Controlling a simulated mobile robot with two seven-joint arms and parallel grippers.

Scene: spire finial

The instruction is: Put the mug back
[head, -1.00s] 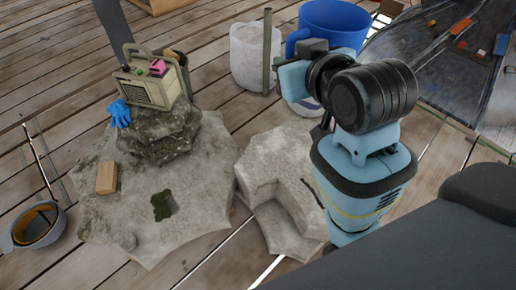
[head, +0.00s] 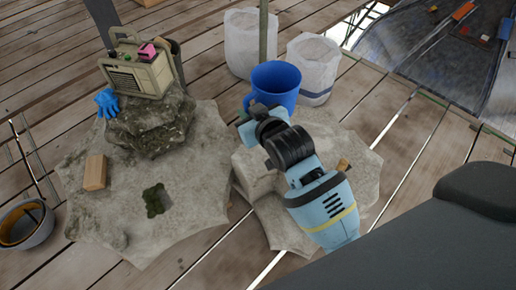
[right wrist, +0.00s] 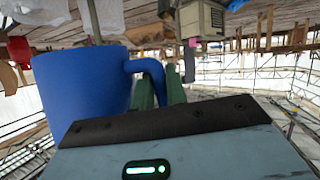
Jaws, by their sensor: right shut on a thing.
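The blue mug (head: 277,88) is upright in the head view, over the back of the smaller pale stone block (head: 345,150). I cannot tell whether its base touches the stone. My right gripper (head: 249,112) is at the mug's left side, shut on its handle. In the right wrist view the mug (right wrist: 82,92) fills the left, and its handle runs between the green fingers (right wrist: 160,92). My left gripper is not in view.
Two white buckets (head: 250,42) (head: 313,68) stand behind the mug, with a post by them. A larger stone slab (head: 190,215) at left bears a wooden block (head: 95,172), a radio-like box (head: 138,72) and a blue glove (head: 107,102). A grey bucket (head: 38,238) stands far left.

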